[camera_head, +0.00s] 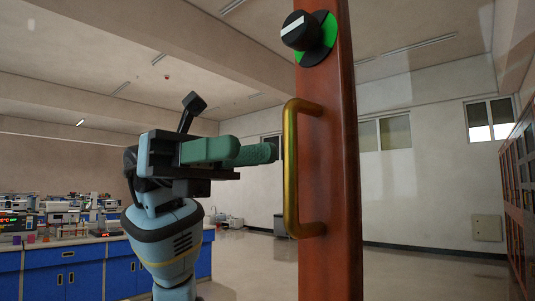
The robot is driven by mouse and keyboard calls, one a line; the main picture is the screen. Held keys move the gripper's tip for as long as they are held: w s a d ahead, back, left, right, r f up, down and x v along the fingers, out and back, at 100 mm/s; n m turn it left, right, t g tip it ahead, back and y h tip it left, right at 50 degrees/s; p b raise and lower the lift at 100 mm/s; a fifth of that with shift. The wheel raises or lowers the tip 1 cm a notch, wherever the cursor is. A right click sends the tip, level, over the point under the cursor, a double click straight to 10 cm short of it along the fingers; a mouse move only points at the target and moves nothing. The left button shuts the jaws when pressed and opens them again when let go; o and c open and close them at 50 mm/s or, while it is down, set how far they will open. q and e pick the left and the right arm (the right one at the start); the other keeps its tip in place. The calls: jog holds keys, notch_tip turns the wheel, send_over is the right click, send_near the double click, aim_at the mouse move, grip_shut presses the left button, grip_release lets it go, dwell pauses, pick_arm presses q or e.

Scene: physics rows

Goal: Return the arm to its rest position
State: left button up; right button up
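My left gripper (258,154) is in the middle of the head view, on a pale blue and black arm that rises from below. Its green fingers point right, towards the brass handle (290,170) of a reddish-brown door (340,200). The fingertips end just left of the handle in the picture, with a narrow gap, and do not wrap around it. The fingers overlap from this angle, so their spacing is hidden. No held thing shows. My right gripper is not in view.
The door stands nearly edge-on at centre right, with a black knob (300,31) on a green disc. Blue lab benches (62,272) with equipment stand at left. Wooden cabinets (518,180) line the right wall. Open floor (420,276) lies behind the door.

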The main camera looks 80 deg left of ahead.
pick_arm(q)
jog(key=shift+v, duration=0.95)
